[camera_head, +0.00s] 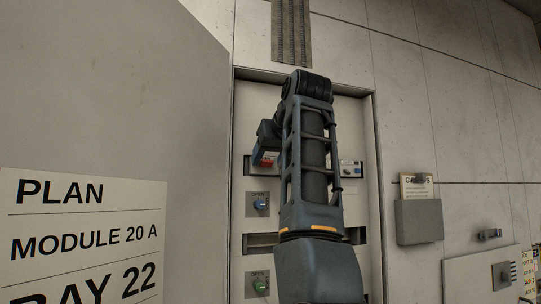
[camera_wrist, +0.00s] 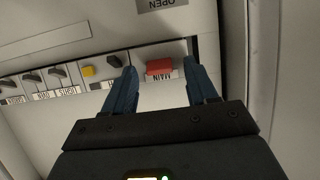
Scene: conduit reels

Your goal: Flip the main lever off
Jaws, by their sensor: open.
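The main lever (camera_wrist: 159,67) is a red block above a label reading MAIN, which appears upside down in the wrist view. In the head view the red lever (camera_head: 266,162) shows at the left of a recessed strip in the panel, partly covered by my gripper. My gripper (camera_wrist: 161,77) is open, with one blue finger on each side of the red lever in the wrist view. A gap shows between the lever and each finger. I cannot tell how deep the fingers reach or whether they touch the panel.
A yellow switch (camera_wrist: 88,71) and several dark switches line the same strip. An open grey door (camera_head: 110,80) stands at left. A clipboard holder (camera_head: 419,222) hangs on the right wall.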

